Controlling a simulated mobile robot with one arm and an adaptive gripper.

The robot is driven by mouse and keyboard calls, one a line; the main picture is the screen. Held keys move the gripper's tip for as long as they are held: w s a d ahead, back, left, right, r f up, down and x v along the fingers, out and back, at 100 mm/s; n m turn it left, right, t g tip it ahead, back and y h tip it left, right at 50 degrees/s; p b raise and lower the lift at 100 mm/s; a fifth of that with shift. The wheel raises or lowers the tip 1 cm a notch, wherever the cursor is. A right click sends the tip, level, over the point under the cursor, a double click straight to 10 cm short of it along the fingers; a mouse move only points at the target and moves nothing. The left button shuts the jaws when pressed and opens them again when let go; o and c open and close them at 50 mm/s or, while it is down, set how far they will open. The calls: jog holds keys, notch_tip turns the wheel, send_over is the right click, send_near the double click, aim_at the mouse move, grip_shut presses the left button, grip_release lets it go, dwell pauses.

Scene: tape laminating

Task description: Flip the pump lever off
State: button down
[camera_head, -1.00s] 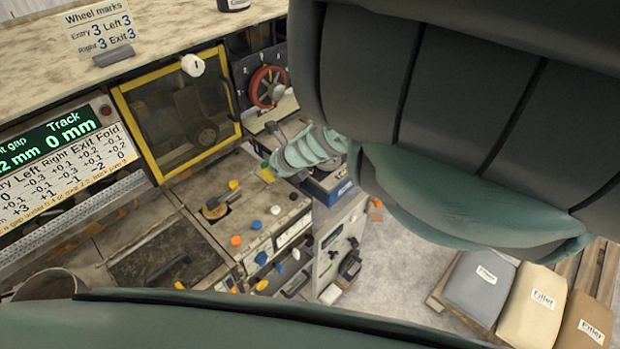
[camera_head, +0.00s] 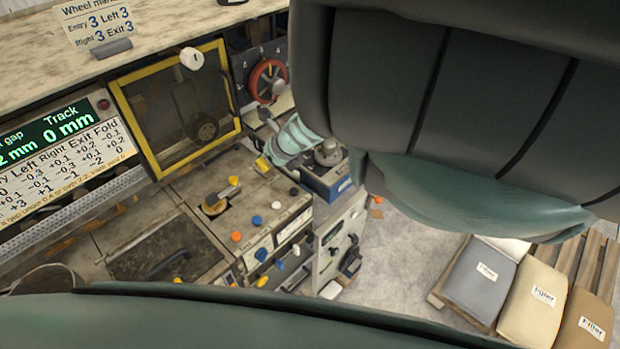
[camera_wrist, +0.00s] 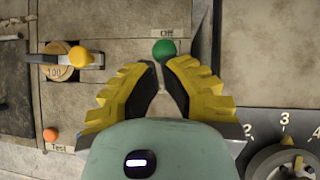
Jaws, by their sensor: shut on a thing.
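In the wrist view, a lever with a green ball knob (camera_wrist: 164,48) stands just below the printed word "Off" (camera_wrist: 168,32). I take it to be the pump lever. My gripper (camera_wrist: 161,64) has its two yellow-and-black fingers drawn together at the knob's near side, shut on the lever. The fingers and gripper body hide the lever's stem and any label below it. In the head view, a yellow finger (camera_head: 262,164) shows at the far end of the machine top, and my arm hides much of that area.
A yellow-knobbed lever (camera_wrist: 80,57) and an orange knob (camera_wrist: 50,135) lie left of the gripper in the wrist view. A numbered dial (camera_wrist: 285,162) is at lower right. In the head view, a yellow-framed guard (camera_head: 154,152) and red handwheel (camera_head: 268,82) stand behind.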

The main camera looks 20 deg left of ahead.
jog(key=shift+w+a+r, duration=0.1)
jog(key=shift+a+r, duration=0.05)
jog(key=shift+a, duration=0.25)
dwell(0.6)
